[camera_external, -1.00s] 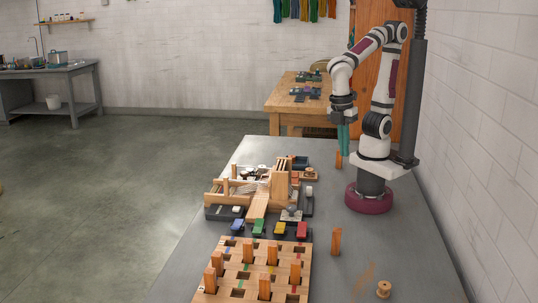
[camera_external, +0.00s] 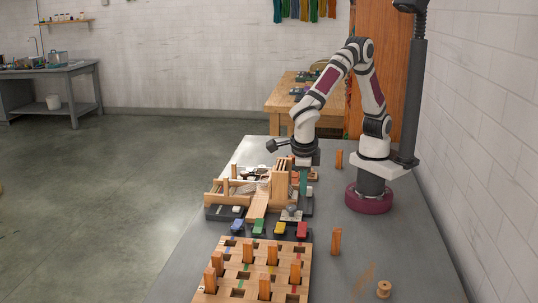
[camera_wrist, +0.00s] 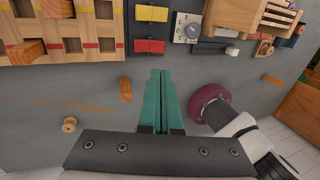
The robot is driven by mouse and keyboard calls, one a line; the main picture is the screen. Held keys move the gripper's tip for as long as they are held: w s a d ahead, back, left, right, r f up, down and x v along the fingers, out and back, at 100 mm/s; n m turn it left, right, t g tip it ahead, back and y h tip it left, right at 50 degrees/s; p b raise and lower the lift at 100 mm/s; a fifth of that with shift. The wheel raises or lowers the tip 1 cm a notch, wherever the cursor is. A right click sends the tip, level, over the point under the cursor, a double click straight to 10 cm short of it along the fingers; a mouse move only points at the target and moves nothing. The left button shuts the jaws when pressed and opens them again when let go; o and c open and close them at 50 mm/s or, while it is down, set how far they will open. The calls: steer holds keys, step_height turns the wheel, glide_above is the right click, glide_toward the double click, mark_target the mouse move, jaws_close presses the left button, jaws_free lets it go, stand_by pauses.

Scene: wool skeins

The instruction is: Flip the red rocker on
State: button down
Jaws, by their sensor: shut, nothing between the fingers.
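The red rocker (camera_external: 302,230) is at the right end of a row of coloured rockers on a dark base. It also shows in the wrist view (camera_wrist: 150,46), below the yellow rocker (camera_wrist: 151,14). Which way the red rocker is tilted is too small to tell. My gripper (camera_external: 303,192) has green fingers pointing down, beside the right side of the wooden machine and beyond the red rocker. In the wrist view the fingers (camera_wrist: 161,74) are together and empty, apart from the red rocker.
A wooden pegboard (camera_external: 231,284) with several upright pegs stands in front of the rockers. A wooden loom-like machine (camera_external: 282,185) stands behind them. A grey dial (camera_wrist: 187,28) is next to the rockers.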

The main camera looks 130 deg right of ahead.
mark_target(303, 225)
steer(key=x, duration=1.3)
steer(key=shift+f, duration=0.3)
steer(key=shift+s, duration=0.1)
steer(key=shift+s+d+f, duration=0.1)
steer(key=shift+d+f, duration=0.05)
steer(key=shift+f, duration=0.1)
steer(key=shift+w+a+r, duration=0.2)
steer(key=shift+w+a, duration=0.35)
steer(key=shift+r, duration=0.1)
